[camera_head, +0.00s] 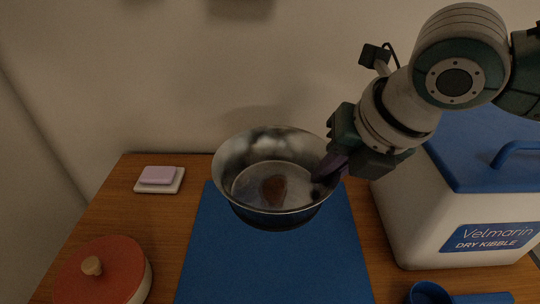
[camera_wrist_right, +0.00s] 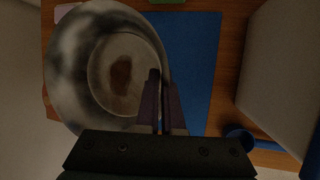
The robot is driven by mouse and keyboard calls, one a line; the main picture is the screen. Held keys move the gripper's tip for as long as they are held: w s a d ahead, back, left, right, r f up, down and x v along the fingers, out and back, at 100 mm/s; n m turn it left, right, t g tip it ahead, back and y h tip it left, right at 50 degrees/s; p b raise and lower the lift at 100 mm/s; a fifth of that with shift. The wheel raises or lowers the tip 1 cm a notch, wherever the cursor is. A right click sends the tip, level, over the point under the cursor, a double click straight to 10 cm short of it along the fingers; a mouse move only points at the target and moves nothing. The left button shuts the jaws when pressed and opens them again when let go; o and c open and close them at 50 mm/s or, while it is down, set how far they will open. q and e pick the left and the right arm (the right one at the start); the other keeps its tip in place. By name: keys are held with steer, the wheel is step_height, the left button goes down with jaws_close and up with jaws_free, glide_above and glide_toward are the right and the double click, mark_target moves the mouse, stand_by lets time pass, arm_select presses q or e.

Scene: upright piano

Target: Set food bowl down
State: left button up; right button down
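The food bowl (camera_head: 233,160) is a shiny metal bowl with a small brown patch in its bottom. It is over the back part of the blue mat (camera_head: 275,262); I cannot tell whether it touches the mat. My right gripper (camera_head: 322,180) is shut on the bowl's right rim, one finger inside the wall. In the right wrist view the gripper (camera_wrist_right: 160,100) pinches the rim of the bowl (camera_wrist_right: 72,75), and the blue mat (camera_wrist_right: 196,70) lies beneath. My left gripper is not in view.
A white bin (camera_head: 420,215) with a blue lid, labelled dry kibble, stands right of the mat. A red-lidded round container (camera_head: 105,272) and a lilac sponge on a dish (camera_head: 158,175) are on the left. The mat's front is clear.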

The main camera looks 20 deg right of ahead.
step_height(320, 180, down, 9)
steer(key=shift+r+b, duration=0.1)
steer(key=shift+b, duration=1.15)
steer(key=shift+f+b, duration=0.85)
steer(key=shift+f, duration=1.25)
steer(key=shift+w+f, duration=0.1)
steer(key=c, duration=1.1)
jaws_free()
steer(key=shift+o, duration=0.2)
